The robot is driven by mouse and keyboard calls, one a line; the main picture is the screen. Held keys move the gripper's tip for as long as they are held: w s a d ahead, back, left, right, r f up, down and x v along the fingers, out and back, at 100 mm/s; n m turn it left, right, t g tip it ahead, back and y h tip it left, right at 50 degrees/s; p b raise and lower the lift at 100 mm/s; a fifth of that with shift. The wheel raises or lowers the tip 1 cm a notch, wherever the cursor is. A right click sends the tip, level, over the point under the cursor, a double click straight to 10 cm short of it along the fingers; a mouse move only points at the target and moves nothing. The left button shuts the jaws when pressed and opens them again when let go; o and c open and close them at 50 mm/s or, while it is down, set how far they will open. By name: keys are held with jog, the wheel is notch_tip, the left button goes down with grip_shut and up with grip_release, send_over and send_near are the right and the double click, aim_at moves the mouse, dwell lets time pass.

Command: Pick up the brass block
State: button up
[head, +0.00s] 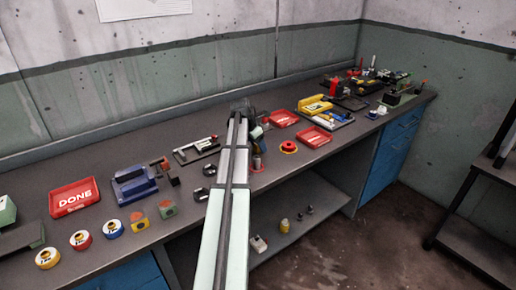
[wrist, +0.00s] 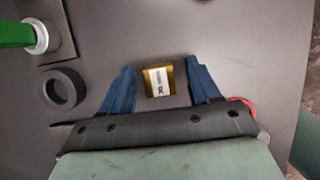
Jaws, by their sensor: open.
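The brass block (wrist: 158,82) is a small golden piece with a white label on top. In the wrist view it lies on the grey bench top between the two blue fingers of my gripper (wrist: 160,67). The fingers are open, with a gap on each side of the block, so they do not appear to touch it. I cannot tell how far the fingertips are above the bench. In the head view my arm runs out over the bench, and I cannot make out the block there.
A dark ring (wrist: 63,88) and a green-handled thing (wrist: 17,33) lie left of the block. A red ring (wrist: 242,106) shows partly at right. The bench (head: 110,170) also carries red trays (head: 74,197), a blue device (head: 133,185) and several tape rolls; bare bench surrounds the block.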

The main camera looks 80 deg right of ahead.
jog(key=shift+f, duration=0.2)
grip_shut()
dwell(0.5)
